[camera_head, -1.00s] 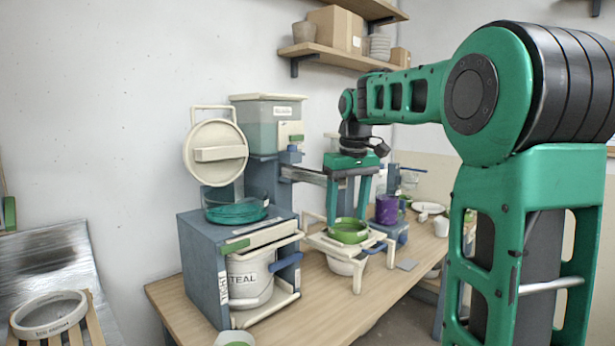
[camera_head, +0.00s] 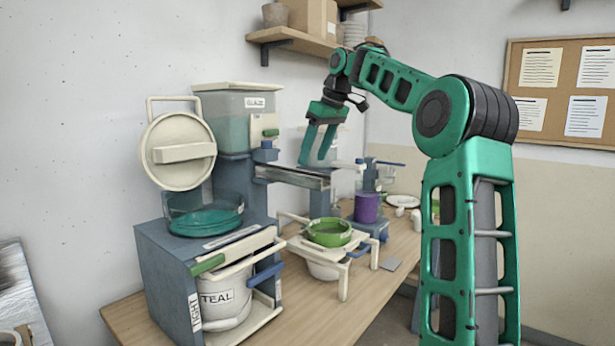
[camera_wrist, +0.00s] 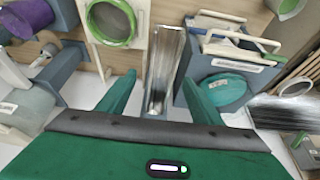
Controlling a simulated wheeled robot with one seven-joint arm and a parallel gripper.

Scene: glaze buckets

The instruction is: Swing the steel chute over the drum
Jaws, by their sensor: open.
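The steel chute (camera_head: 292,178) is a shiny trough that sticks out to the right from the blue column under the glaze hopper (camera_head: 247,115). In the wrist view the chute (camera_wrist: 167,60) runs lengthwise between my fingers. The drum appears to be the clear round vessel with teal inside (camera_head: 204,218), on top of the blue-grey box, its cream lid (camera_head: 178,155) raised. The chute points away from it. My gripper (camera_head: 313,163) is open and empty, fingers down, just above the chute's outer part. I cannot tell whether the fingers touch it.
A green sieve (camera_head: 329,232) sits on a cream stand right of the box. A white TEAL bucket (camera_head: 226,298) is inside the box. A purple container (camera_head: 367,207) stands farther back. The wall shelf (camera_head: 300,37) is above. Bare bench (camera_head: 340,315) shows in front.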

